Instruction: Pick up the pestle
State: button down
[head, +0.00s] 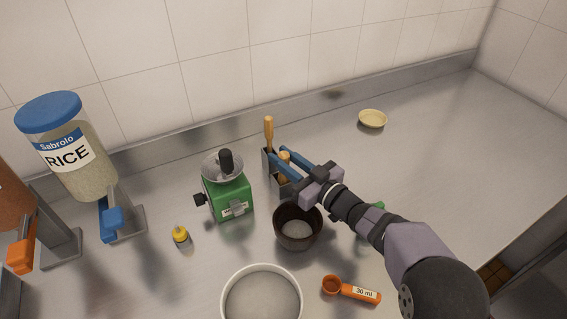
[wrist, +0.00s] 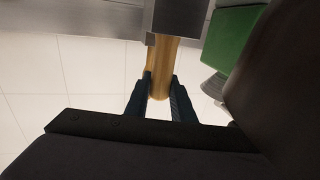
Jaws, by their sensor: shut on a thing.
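The pestle (head: 284,157), a rounded light-wood rod, stands upright in a metal holder (head: 268,170) at the middle of the counter. My gripper (head: 277,153) reaches in from the right with its blue fingers on either side of the pestle and is shut on it. In the wrist view the pestle (wrist: 162,60) lies between the two dark blue fingers (wrist: 160,82), and its other end goes into the grey holder (wrist: 178,18). The part inside the holder is hidden.
A second wooden handle (head: 268,132) stands in the holder.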

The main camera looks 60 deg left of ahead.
notch_tip(320, 180, up, 18)
jog(key=b, duration=0.1)
dwell(0.6)
jog(key=c, duration=2.1)
grip_release()
grip_shut()
notch_tip(320, 180, up, 5)
jog(key=p, duration=0.5)
jog(key=shift+w, duration=0.1)
